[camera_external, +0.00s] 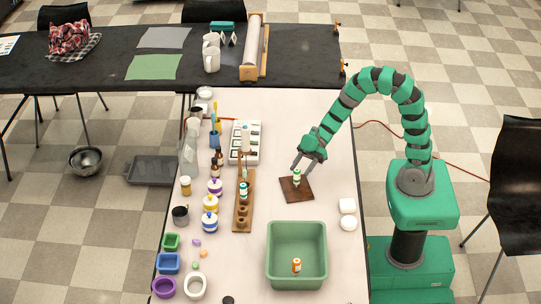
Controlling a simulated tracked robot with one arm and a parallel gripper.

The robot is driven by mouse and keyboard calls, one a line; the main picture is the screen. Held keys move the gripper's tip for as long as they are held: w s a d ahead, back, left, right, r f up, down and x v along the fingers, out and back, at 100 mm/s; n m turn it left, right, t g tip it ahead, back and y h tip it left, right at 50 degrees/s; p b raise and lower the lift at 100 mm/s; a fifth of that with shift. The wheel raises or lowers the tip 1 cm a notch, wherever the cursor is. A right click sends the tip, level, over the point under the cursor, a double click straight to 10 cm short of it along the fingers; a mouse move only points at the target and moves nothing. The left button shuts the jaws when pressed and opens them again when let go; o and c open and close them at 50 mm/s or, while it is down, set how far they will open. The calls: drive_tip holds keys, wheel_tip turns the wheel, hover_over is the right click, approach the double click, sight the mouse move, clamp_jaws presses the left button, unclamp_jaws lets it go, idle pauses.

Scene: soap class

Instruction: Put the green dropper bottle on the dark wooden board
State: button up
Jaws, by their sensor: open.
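A small green bottle with a white label (297,177), which looks like the dropper bottle, stands upright at the dark wooden board (302,192), over its far part. I cannot tell for sure that its base touches the board. My gripper (302,167) is open and reaches down from the upper right, with its fingers close to the bottle's top. Whether a finger touches the bottle is too small to tell. A similar green-and-white bottle (243,190) stands in the wooden rack (250,210) to the left.
A green bin (324,256) with an orange bottle (296,266) stands in front of the board. Several bottles and jars line the table's left side. The table (310,115) behind the board is clear.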

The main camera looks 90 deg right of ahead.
drive_tip(key=p+v, duration=0.2)
drive_tip(key=v, duration=0.6)
drive_tip(key=shift+p, duration=0.35)
drive_tip(key=shift+s+d, duration=0.1)
drive_tip(key=shift+d, duration=0.05)
drive_tip(key=w+d+r+t+h, duration=0.3)
drive_tip(key=w+r, duration=0.4)
drive_tip(key=r, duration=0.2)
drive_tip(key=w+d+r+t+h, duration=0.3)
drive_tip(key=w+r+t+h, duration=0.1)
drive_tip(key=w+r, duration=0.45)
wheel_tip(320, 180, up, 13)
drive_tip(key=d+m+t+h, duration=0.2)
drive_tip(key=m+t+h, duration=0.1)
wheel_tip(320, 180, up, 9)
drive_tip(key=s+d+m+h, duration=0.1)
drive_tip(key=s+m+h, duration=0.2)
drive_tip(key=m+h, duration=0.1)
drive_tip(key=s+a+r+m+g+y, duration=0.1)
drive_tip(key=s+a+r+m, duration=0.1)
drive_tip(key=s+a+r, duration=0.2)
drive_tip(key=s+a+r+m+g+y, duration=0.1)
drive_tip(key=s+a+r, duration=0.3)
drive_tip(key=s, duration=0.5)
drive_tip(key=shift+a+r+m+y, duration=0.2)
drive_tip(key=shift+r+m+y, duration=0.2)
drive_tip(key=shift+r+m, duration=0.25)
